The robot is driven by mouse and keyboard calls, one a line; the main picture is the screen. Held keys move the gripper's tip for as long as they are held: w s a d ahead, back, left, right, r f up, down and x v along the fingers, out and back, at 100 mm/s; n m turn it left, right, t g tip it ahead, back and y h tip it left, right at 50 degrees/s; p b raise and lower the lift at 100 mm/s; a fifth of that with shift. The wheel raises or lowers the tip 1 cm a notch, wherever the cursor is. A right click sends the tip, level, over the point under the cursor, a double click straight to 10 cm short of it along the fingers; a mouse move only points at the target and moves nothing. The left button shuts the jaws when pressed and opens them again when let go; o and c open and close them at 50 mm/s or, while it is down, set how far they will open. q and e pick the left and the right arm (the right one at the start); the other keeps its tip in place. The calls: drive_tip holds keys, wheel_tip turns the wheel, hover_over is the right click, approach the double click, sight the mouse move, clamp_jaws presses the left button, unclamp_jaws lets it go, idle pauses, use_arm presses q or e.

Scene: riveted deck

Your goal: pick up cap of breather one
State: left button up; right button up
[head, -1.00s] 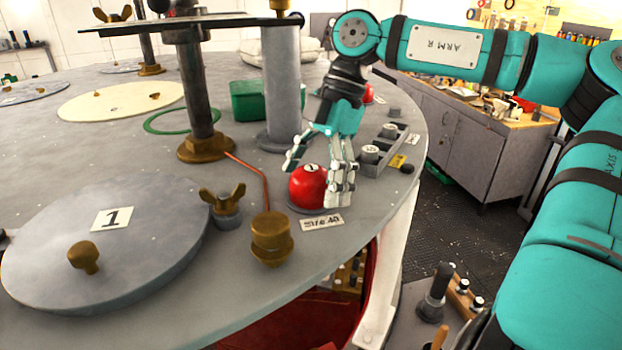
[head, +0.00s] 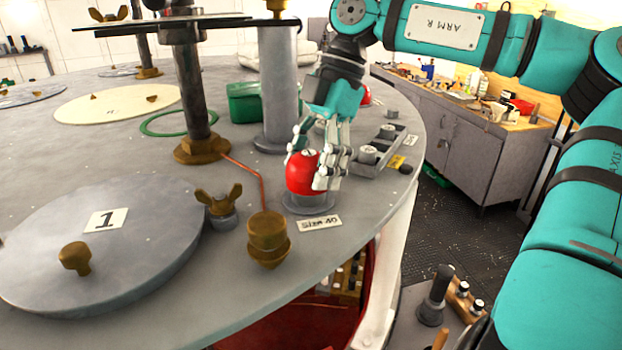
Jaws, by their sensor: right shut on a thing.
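The red cap of breather one (head: 302,176), with a white number disc on top, is in the head view right of centre, near the deck's right edge. My right gripper (head: 314,166) comes down from above and is shut on the cap, with fingers on its left and right sides. The cap is just above or on the grey breather base (head: 309,203); a grey collar shows below it. I cannot tell whether cap and base still touch. A "Size 40" label (head: 320,223) lies in front. My left gripper is not in view.
A brass fitting (head: 267,238) stands front left of the cap, and a grey post (head: 280,90) behind it. A grey block with round fittings (head: 372,152) is close on the right. A green box (head: 245,102) and a lid marked 1 (head: 140,240) are further left.

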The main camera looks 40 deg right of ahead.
sight(304, 154)
wheel_tip(304, 154, up, 4)
drive_tip(key=shift+r+b, duration=0.25)
drive_tip(key=shift+b, duration=0.45)
drive_tip(key=d+b, duration=0.1)
drive_tip(key=d, duration=0.4)
drive_tip(key=s+d+b, duration=0.1)
drive_tip(key=d, duration=0.4)
drive_tip(key=d+b, duration=0.1)
drive_tip(key=d, duration=0.5)
drive_tip(key=shift+s+d, duration=0.1)
drive_tip(key=shift+s, duration=0.3)
drive_tip(key=shift+s+d, duration=0.15)
drive_tip(key=shift+d, duration=0.7)
